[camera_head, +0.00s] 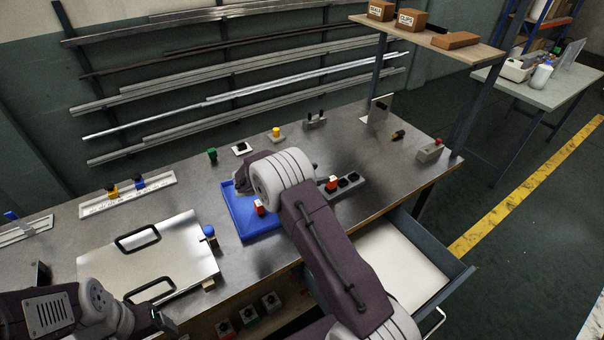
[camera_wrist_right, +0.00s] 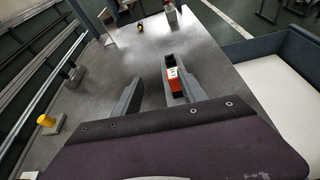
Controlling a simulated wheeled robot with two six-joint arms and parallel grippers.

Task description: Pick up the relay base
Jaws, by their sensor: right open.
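A grey strip (camera_head: 345,188) with several dark sockets lies on the bench, partly behind my right arm. A red-orange block (camera_head: 332,183) with a white top sits at its near end; this block also shows in the right wrist view (camera_wrist_right: 175,76), just beside the right finger. I cannot tell which part is the relay base. My right gripper (camera_wrist_right: 160,80) is open and empty, its fingers apart above the bench. In the head view its wrist hides most of the fingers. My left arm is at the lower left; its finger state is unclear.
A blue tray (camera_head: 238,222) holding a red-and-white piece lies beside my right wrist. A metal plate with two black handles (camera_head: 150,262) lies at left. A yellow button block (camera_head: 277,135) stands behind. An open drawer (camera_head: 400,262) juts out in front.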

